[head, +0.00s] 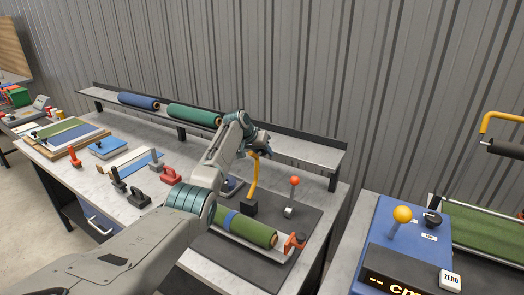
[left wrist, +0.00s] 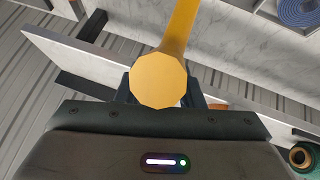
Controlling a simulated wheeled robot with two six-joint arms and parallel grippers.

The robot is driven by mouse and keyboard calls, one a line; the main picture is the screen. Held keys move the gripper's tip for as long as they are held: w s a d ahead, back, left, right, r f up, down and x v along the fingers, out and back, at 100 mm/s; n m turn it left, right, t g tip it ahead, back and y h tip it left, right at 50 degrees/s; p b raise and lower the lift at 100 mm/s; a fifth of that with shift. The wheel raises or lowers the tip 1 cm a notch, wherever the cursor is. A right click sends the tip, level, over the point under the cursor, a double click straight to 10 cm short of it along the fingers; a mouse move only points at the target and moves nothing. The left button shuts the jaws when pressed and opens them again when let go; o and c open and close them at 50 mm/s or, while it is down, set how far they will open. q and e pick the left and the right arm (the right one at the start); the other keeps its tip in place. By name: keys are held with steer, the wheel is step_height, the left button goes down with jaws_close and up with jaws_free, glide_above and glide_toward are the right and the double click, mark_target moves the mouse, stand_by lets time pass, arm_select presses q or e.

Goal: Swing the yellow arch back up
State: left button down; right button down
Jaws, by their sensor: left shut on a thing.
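The yellow arch (head: 252,180) rises from a black base block (head: 249,208) on the dark mat and curves at its top. My left gripper (head: 258,152) is shut on its upper end. In the left wrist view, the yellow arch (left wrist: 180,30) runs in from the top edge, and its round end lies between the fingers of my left gripper (left wrist: 162,92). The fingers are partly hidden behind that end. A green roll with a blue band (head: 258,232) lies in a tray beside the base. My right gripper is not in view.
A red-knobbed lever (head: 294,182) stands right of the arch, and an orange clamp (head: 295,242) sits at the tray's end. A shelf (head: 300,150) with blue and green rolls runs behind. A blue console (head: 400,245) and another yellow arm (head: 500,116) stand at right.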

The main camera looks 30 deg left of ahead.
arm_select(q)
steer(key=shift+w+d+f, duration=0.1)
steer(key=shift+w+f, duration=0.2)
steer(key=shift+f, duration=0.1)
steer(key=shift+w+f, duration=0.1)
steer(key=shift+w, duration=0.05)
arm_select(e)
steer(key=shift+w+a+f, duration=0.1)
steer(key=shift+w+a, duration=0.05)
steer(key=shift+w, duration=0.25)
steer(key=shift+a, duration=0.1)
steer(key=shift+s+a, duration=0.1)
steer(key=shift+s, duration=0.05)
arm_select(q)
steer(key=c, duration=1)
jaws_free()
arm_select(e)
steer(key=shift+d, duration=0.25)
